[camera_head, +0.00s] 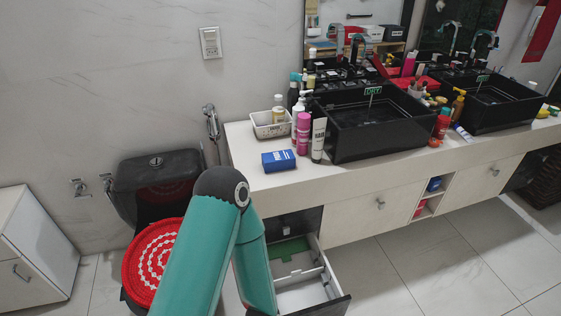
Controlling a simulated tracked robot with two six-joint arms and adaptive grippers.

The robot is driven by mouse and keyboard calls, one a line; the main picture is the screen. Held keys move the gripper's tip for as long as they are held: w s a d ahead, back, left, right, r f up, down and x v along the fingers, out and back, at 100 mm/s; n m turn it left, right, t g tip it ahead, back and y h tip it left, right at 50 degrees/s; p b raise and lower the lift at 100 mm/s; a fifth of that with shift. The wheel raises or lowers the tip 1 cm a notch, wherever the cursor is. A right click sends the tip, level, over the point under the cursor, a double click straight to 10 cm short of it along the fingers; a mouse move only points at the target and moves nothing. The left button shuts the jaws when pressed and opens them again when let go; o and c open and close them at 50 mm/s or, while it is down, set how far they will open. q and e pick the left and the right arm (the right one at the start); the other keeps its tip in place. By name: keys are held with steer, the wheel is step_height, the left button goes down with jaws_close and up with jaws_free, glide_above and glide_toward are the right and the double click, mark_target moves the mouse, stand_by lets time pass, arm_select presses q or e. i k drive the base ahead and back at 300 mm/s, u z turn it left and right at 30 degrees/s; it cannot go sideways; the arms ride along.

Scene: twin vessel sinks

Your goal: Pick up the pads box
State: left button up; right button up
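A small blue box (278,160) with white lettering, which looks like the pads box, lies at the left front part of the white counter (350,176). Its lettering is too small to read. It stands clear of the bottles to its right, and nothing grips it. One of my teal arms reaches up from the bottom of the view, with its dark elbow joint just left of and below the box. Neither of my grippers shows in this view.
A white basket (270,124) stands behind the box; a pink bottle (303,134) and a white tube (318,139) stand to its right, beside the black sink (372,122). An open drawer (300,278) juts out below the counter. A toilet with a red lid cover (155,260) stands left.

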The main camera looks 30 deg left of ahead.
mark_target(279, 160)
steer(key=z, duration=0.95)
steer(key=i, duration=3.1)
steer(key=u, duration=1.35)
steer(key=i, duration=0.3)
steer(key=u, duration=2.55)
